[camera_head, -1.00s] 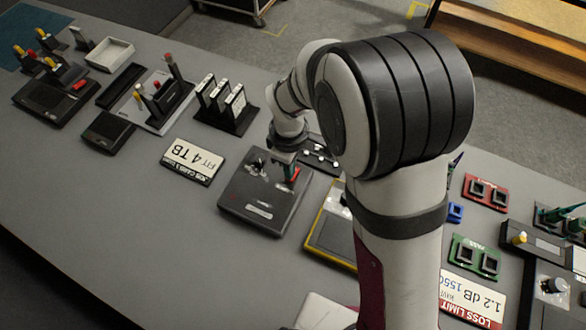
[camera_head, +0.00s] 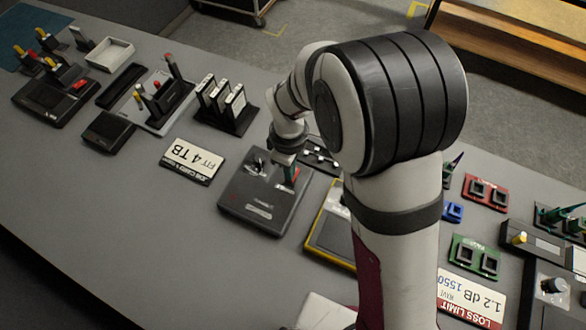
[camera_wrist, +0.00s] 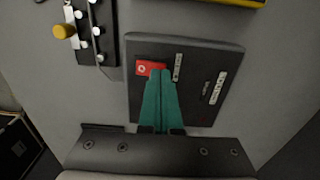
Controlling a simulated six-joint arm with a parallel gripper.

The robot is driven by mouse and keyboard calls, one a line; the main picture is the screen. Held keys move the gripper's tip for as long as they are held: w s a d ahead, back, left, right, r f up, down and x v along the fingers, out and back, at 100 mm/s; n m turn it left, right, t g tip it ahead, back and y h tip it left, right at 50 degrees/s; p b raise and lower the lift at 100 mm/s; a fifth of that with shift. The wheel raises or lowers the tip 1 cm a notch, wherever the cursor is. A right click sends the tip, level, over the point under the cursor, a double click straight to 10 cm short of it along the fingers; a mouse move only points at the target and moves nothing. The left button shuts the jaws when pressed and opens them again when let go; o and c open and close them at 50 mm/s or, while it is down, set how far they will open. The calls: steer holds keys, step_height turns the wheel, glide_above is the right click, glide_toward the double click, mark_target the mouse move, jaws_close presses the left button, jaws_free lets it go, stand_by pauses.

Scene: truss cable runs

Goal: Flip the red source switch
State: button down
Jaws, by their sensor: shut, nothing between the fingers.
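The red source switch (camera_wrist: 150,68) shows as a small red patch with a round white mark on a dark source box (camera_wrist: 205,62) in the wrist view. My gripper (camera_wrist: 164,75) has teal fingers, shut together with nothing between them. Their tips overlap the right part of the red patch, and I cannot tell whether they touch it. In the head view the box (camera_head: 262,212) lies on the grey table. My gripper (camera_head: 288,178) points down at its upper right part, and a bit of red shows beside the fingers. The fingers hide part of the switch.
A rack of upright modules (camera_head: 222,103) stands behind that card. A yellow-edged unit (camera_head: 328,240) lies close on the right. A black strip with pale knobs (camera_head: 320,155) is just behind the box.

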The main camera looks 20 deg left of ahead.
steer(key=shift+f, duration=0.5)
steer(key=shift+r, duration=3.55)
steer(key=s+d+r+m, duration=0.2)
steer(key=d+r+m, duration=0.6)
steer(key=d, duration=0.4)
steer(key=s+d+r+m+y, duration=0.1)
steer(key=s+d+m, duration=0.9)
steer(key=m, duration=0.5)
steer(key=shift+s+r+m+y, duration=0.2)
steer(key=shift+s+m+y, duration=0.15)
steer(key=shift+s, duration=0.9)
